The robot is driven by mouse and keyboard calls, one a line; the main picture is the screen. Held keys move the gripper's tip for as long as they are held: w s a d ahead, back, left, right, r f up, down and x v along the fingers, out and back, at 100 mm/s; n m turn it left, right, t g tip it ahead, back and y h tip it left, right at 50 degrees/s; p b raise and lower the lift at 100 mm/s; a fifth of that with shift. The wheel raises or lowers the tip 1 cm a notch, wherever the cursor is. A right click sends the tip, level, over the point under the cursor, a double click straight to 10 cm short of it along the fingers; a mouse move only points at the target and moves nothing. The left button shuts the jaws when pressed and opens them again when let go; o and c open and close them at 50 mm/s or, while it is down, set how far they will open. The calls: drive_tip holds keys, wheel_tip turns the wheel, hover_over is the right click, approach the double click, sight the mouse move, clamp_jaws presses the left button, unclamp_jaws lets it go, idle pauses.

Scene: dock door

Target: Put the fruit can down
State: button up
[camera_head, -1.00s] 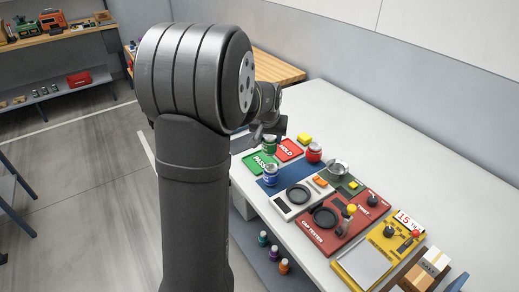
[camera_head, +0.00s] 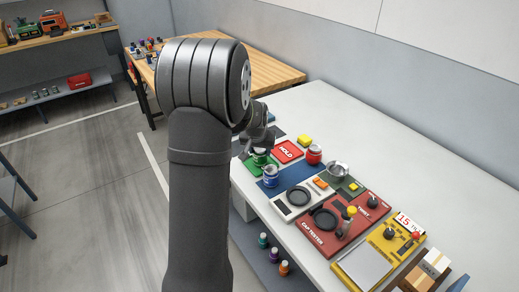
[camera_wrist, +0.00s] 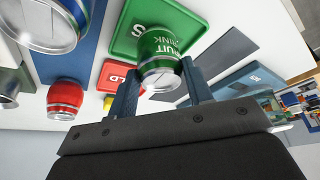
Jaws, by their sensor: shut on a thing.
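The green fruit can (camera_wrist: 165,45), with "FRUIT DRINK" lettering, is between the two fingers of my gripper (camera_wrist: 160,78) in the wrist view. My gripper is shut on it. In the head view the can (camera_head: 260,158) is at the green PASS tray (camera_head: 250,168), with my gripper (camera_head: 259,146) above it, partly hidden by my arm. The PASS tray (camera_wrist: 128,38) also shows behind the can in the wrist view. I cannot tell whether the can's base touches the tray.
A blue can (camera_head: 271,176) stands close by on a dark blue mat (camera_head: 294,173). The cap tester (camera_head: 318,232) is to the right. The table's back is clear.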

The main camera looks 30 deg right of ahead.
drive_tip(key=o, duration=1.2)
drive_tip(key=v, duration=1.2)
drive_tip(key=shift+r, duration=0.1)
